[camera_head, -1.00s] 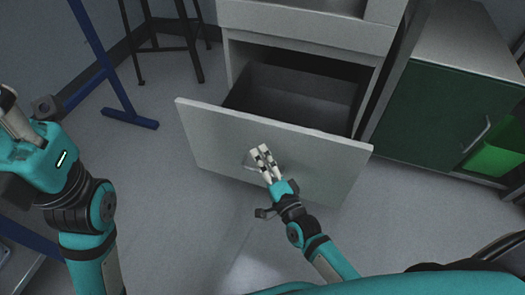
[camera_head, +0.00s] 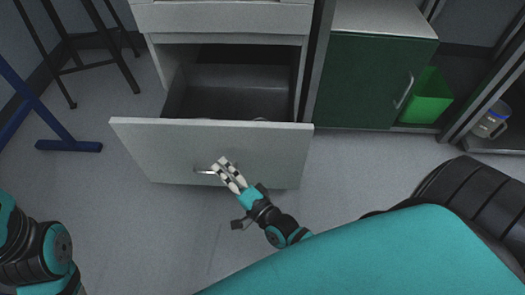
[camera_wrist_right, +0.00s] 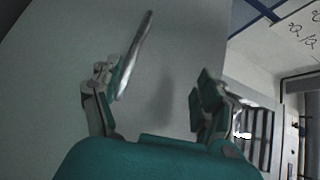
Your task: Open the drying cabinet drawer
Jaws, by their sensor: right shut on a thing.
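The drying cabinet (camera_head: 230,18) is pale grey and stands at the top of the head view. Its lower drawer (camera_head: 265,155) is pulled well out, and its dark grey interior (camera_head: 225,90) shows behind the front panel. My right gripper (camera_head: 222,167) is at the drawer's handle (camera_head: 203,171), a thin metal bar on the front panel, and is shut on it. In the right wrist view the handle (camera_wrist_right: 137,55) lies against the left finger. Only a link of my left arm shows at lower left; its gripper is out of view.
A green-doored cabinet (camera_head: 360,82) stands to the right, with a green bin (camera_head: 428,98) beside it. A blue stand (camera_head: 68,146) and dark stool legs (camera_head: 125,70) are at the left. The floor before the drawer is clear.

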